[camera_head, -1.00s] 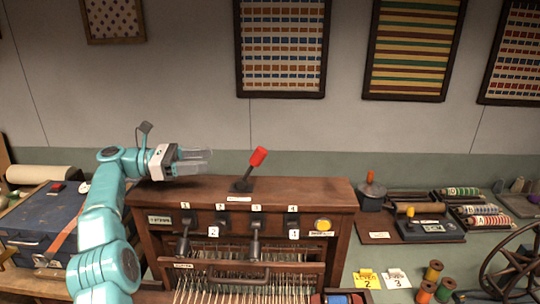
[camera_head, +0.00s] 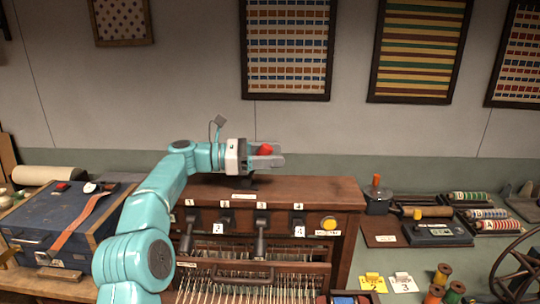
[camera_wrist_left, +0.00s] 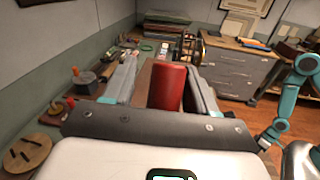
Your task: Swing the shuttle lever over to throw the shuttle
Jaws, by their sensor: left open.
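The shuttle lever's red knob (camera_head: 265,150) shows at the top of the wooden loom cabinet (camera_head: 320,190), between the fingers of my left gripper (camera_head: 268,156). Most of its dark shaft is hidden behind the gripper. In the left wrist view the red knob (camera_wrist_left: 167,86) stands between the two open fingers of my left gripper (camera_wrist_left: 166,80). A gap shows on its left side; on its right I cannot tell if a finger touches it. The right gripper is not in the head view.
Numbered levers and a yellow button (camera_head: 328,224) sit on the cabinet front. A blue case (camera_head: 50,225) lies to the left. Thread spools (camera_head: 440,274), a spoked wheel (camera_head: 520,265) and small tools stand on the table to the right.

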